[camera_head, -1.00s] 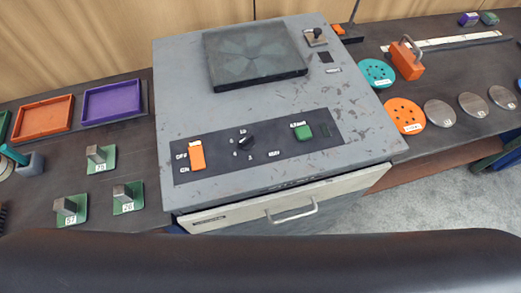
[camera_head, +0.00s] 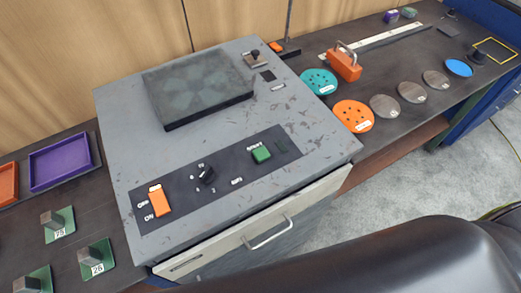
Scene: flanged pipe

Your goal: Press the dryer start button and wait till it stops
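The dryer (camera_head: 215,190) is a worn grey metal box on the dark workbench. Its sloping dark control panel (camera_head: 226,185) carries an orange on/off switch (camera_head: 160,201) at the left, a black rotary knob (camera_head: 206,175) in the middle and the green start button (camera_head: 261,154) at the right. A dark square fan-patterned plate (camera_head: 198,85) sits on its top. A drawer front with a metal handle (camera_head: 268,234) is below the panel. Neither of my grippers shows in the head view. Nothing covers the start button.
Left are a purple tray (camera_head: 60,162) and green blocks with metal posts (camera_head: 95,259). Right are a teal disc (camera_head: 319,81), an orange disc (camera_head: 353,116), several grey discs (camera_head: 411,92) and an orange weight with a handle (camera_head: 344,65). A black shape fills the lower right.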

